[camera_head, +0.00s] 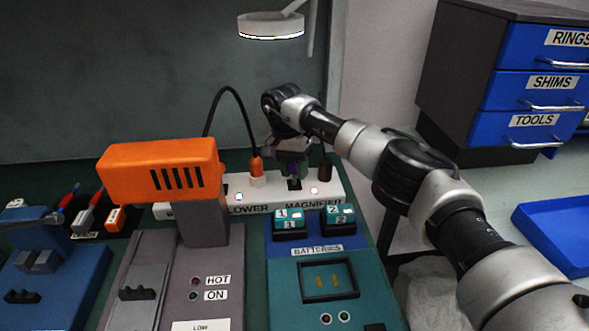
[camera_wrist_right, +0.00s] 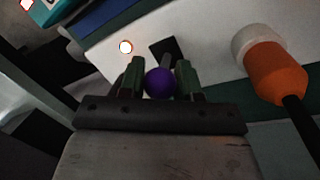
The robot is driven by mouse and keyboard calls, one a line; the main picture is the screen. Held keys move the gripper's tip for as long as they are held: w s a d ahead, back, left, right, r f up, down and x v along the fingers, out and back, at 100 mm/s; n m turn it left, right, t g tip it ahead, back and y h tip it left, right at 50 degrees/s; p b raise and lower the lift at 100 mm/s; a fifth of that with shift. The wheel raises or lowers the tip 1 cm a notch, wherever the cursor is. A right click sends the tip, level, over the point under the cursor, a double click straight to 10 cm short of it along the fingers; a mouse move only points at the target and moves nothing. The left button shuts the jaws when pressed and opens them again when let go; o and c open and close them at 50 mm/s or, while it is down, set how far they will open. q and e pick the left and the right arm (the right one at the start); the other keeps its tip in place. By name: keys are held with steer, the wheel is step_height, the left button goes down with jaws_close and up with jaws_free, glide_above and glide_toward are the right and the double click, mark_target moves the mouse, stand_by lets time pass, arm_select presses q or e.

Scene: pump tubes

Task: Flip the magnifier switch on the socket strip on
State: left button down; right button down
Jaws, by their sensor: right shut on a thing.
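The white socket strip (camera_head: 335,190) lies at the back of the bench, with the label MAGNIFIER (camera_head: 315,202) on its front right. My right gripper (camera_head: 294,172) is over the strip, between an orange plug and a dark plug. In the right wrist view its fingers (camera_wrist_right: 160,82) are shut on the purple knob (camera_wrist_right: 159,83) of a switch lever, in front of a black slot (camera_wrist_right: 165,48) in the strip. A small round light (camera_wrist_right: 125,47) beside the slot glows. How far the lever tilts is hard to tell. My left gripper is not in view.
The orange plug (camera_head: 256,168) with a black cable stands close left of the gripper, the dark plug (camera_head: 325,170) close right. An orange blower (camera_head: 160,168) stands at front left, teal battery blocks (camera_head: 290,222) in front. The magnifier (camera_head: 270,26) hangs above, its lower rim bright.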

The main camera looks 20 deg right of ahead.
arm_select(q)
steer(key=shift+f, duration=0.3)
arm_select(e)
steer(key=shift+w+g, duration=0.3)
steer(key=shift+g, duration=0.2)
steer(key=shift+d, duration=0.1)
steer(key=c, duration=0.8)
jaws_free()
step_height(320, 180, up, 4)
steer(key=shift+d+r+b, duration=0.1)
steer(key=shift+b, duration=0.25)
arm_select(q)
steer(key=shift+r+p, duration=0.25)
steer(key=shift+p, duration=0.1)
arm_select(e)
steer(key=s+d+r, duration=0.4)
steer(key=s+d, duration=0.1)
steer(key=s+d+r, duration=0.2)
steer(key=s, duration=0.1)
steer(key=shift+s+d+r, duration=0.25)
steer(key=shift+d+r, duration=0.05)
steer(key=shift+r, duration=0.05)
